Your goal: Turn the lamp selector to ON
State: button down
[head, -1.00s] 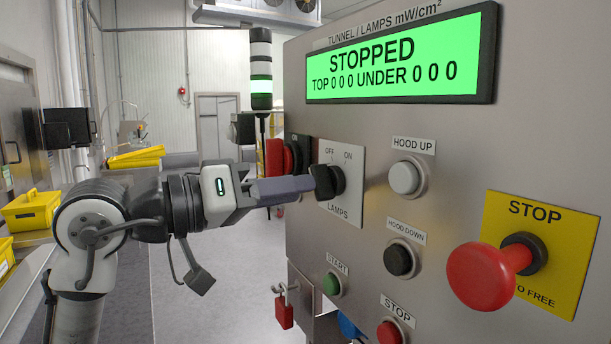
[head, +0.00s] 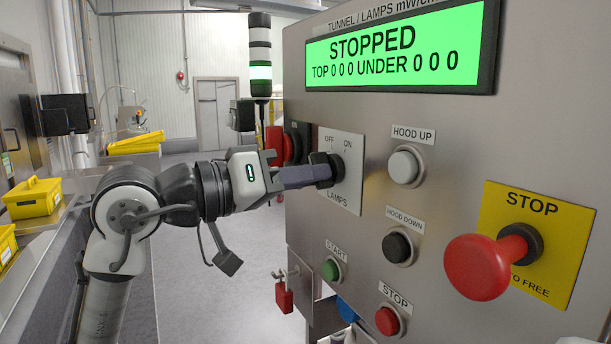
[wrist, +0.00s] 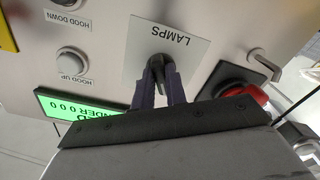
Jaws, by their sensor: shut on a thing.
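The lamp selector (head: 334,168) is a black knob on a white plate (head: 343,198) marked OFF, ON and LAMPS, on the steel control panel. My gripper (head: 325,172) reaches it from the left, and its fingers are closed on the knob. In the wrist view the knob (wrist: 158,64) sits between the two fingers of my gripper (wrist: 160,78), with the plate upside down behind it. The fingers cover much of the knob, so I cannot tell which mark it points to. The display (head: 400,55) reads STOPPED, TOP 000 UNDER 000.
A large red STOP button (head: 478,267) juts out on the right of the panel. HOOD UP (head: 405,167) and HOOD DOWN (head: 398,247) buttons are right of the selector. A red-handled switch (head: 288,148) sits close behind my gripper. Open floor lies left of the panel.

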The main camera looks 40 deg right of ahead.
jog(key=m+b, duration=0.1)
jog(key=m, duration=0.3)
jog(key=m+b, duration=0.1)
jog(key=m, duration=0.3)
jog(key=m+b, duration=0.1)
jog(key=m, duration=0.2)
jog(key=shift+w+m+b, duration=0.25)
jog(key=shift+m+b, duration=0.05)
jog(key=shift+m, duration=0.1)
dwell(0.5)
jog(key=c, duration=1.4)
grip_release()
jog(key=shift+c, duration=0.2)
jog(key=b+v, duration=0.3)
jog(key=v, duration=1)
jog(key=shift+a, duration=0.4)
